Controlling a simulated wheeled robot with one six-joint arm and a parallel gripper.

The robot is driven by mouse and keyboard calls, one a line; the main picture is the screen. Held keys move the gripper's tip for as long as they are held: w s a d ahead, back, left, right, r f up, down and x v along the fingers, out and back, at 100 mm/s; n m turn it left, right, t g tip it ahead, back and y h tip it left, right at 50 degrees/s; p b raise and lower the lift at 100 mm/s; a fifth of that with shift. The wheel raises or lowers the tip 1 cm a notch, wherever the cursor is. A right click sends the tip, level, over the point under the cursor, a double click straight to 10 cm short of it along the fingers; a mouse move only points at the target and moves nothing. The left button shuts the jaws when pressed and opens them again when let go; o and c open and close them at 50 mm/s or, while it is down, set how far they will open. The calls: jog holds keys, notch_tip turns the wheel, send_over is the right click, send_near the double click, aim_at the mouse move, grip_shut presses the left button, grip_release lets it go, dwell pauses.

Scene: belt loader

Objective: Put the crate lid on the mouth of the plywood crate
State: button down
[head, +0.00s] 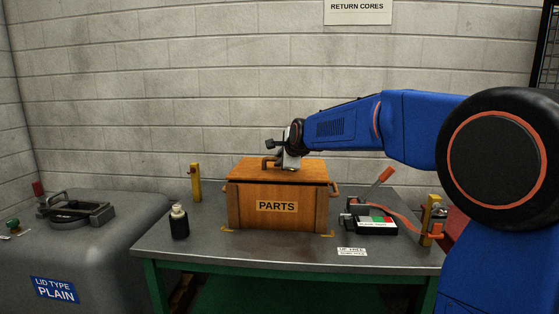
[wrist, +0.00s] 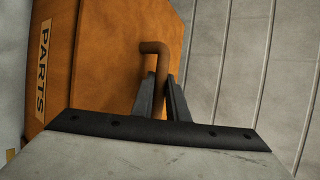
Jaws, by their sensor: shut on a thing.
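The plywood crate (head: 277,222), orange-brown with a PARTS label, stands upright on the grey table. The crate lid (head: 305,173) is a flat orange-brown panel over the crate's mouth, roughly lined up with it. A dark line runs under its front edge; I cannot tell whether it is fully seated. My gripper (head: 281,163) is above the lid, shut on its brown bar handle. The wrist view shows the two fingers of my gripper (wrist: 162,98) at the handle (wrist: 155,47). The crate's inside is hidden.
A dark bottle (head: 179,222) and a yellow post (head: 195,183) stand left of the crate. A black device with a red-handled lever (head: 376,222) and another yellow post (head: 431,215) are on the right. A grey cabinet (head: 110,235) marked PLAIN stands at left. A block wall is behind.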

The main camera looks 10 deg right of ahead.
jog(key=shift+f, duration=0.1)
jog(key=c, duration=1.7)
grip_release()
jog(key=shift+f, duration=0.1)
jog(key=shift+o, duration=0.2)
